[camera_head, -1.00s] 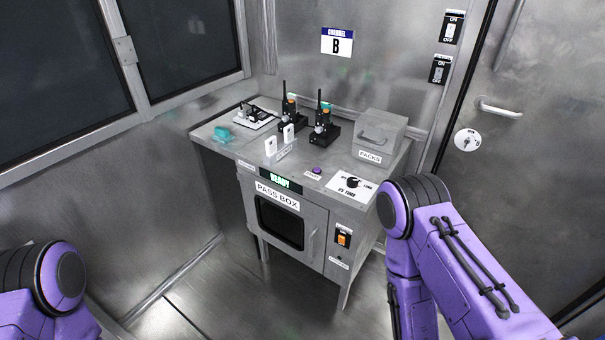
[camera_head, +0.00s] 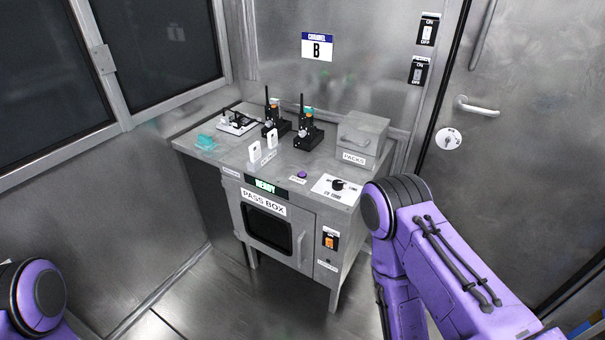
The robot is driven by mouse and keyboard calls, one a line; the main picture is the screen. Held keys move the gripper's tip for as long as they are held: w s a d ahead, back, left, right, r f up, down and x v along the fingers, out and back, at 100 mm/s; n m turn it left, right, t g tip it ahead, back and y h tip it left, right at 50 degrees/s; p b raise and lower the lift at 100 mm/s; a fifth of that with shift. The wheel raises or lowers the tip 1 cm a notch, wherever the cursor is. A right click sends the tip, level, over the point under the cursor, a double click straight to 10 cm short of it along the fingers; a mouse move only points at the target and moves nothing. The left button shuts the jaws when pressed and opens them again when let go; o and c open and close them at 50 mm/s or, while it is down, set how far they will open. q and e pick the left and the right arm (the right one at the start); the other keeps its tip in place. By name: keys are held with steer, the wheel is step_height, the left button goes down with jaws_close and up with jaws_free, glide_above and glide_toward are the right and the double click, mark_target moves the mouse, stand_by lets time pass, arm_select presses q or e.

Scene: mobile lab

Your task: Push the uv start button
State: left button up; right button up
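A small round purple button (camera_head: 302,174) sits on the metal top of the pass box cabinet (camera_head: 310,225), near its front edge, with a small label too tiny to read. To its right is a white plate with a black dial (camera_head: 339,184), which seems to be marked UV timer. An orange rocker switch (camera_head: 329,242) is on the cabinet front, right of the closed dark-windowed door (camera_head: 267,227). A lit green display (camera_head: 265,185) is above the door. My purple arms show at the lower left and right, but neither gripper is in view.
Two black radios (camera_head: 307,135) and a grey box labelled packs (camera_head: 361,140) stand at the back of the top. White upright pieces (camera_head: 256,152) and a teal item (camera_head: 206,142) are to the left. A door with a handle (camera_head: 477,106) is at right.

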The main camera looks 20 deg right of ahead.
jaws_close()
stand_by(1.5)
